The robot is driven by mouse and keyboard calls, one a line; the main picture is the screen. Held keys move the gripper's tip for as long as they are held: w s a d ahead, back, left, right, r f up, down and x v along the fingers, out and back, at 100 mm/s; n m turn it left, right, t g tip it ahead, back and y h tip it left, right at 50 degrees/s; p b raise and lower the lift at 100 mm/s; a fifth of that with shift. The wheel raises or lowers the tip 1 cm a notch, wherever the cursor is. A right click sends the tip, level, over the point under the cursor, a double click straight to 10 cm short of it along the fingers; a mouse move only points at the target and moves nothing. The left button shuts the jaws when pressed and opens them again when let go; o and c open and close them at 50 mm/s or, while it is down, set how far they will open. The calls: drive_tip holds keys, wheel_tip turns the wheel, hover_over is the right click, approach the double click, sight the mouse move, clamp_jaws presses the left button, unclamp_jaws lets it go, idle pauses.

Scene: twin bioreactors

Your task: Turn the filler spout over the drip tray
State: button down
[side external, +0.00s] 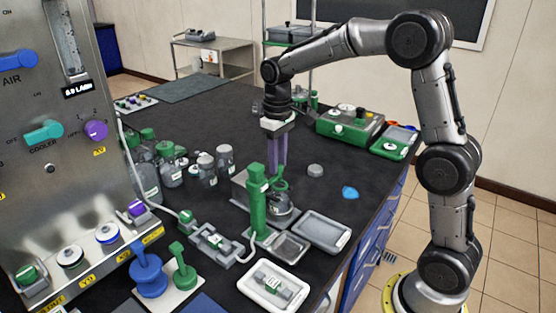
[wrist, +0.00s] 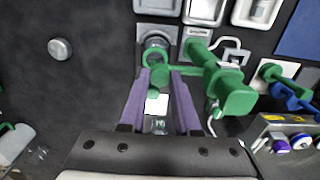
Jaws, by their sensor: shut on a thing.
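The green filler column (side external: 258,205) stands upright on the bench, and it also shows in the wrist view (wrist: 236,98). Its green spout (wrist: 185,69) reaches sideways from the column to between my purple fingers. My gripper (side external: 279,172) points down beside the column, its fingertips (wrist: 162,72) shut on the spout. A clear glass vessel (side external: 281,208) is below the spout. A small grey tray (side external: 290,248), apparently the drip tray, lies in front of the column, apart from the spout end. The fingers partly hide the spout end.
A larger grey tray (side external: 322,230) and a white tray with a fitting (side external: 273,287) lie nearby. Several green-capped bottles (side external: 170,165) stand to the left. A grey puck (side external: 315,171) and a blue piece (side external: 350,192) lie to the right, with clear bench around them.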

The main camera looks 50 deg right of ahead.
drive_tip(key=shift+s, duration=0.1)
drive_tip(key=s+a+m, duration=0.8)
drive_tip(key=m, duration=1)
drive_tip(key=shift+a, duration=0.15)
idle(0.4)
drive_tip(key=shift+r, duration=0.1)
drive_tip(key=c, duration=0.6)
unclamp_jaws()
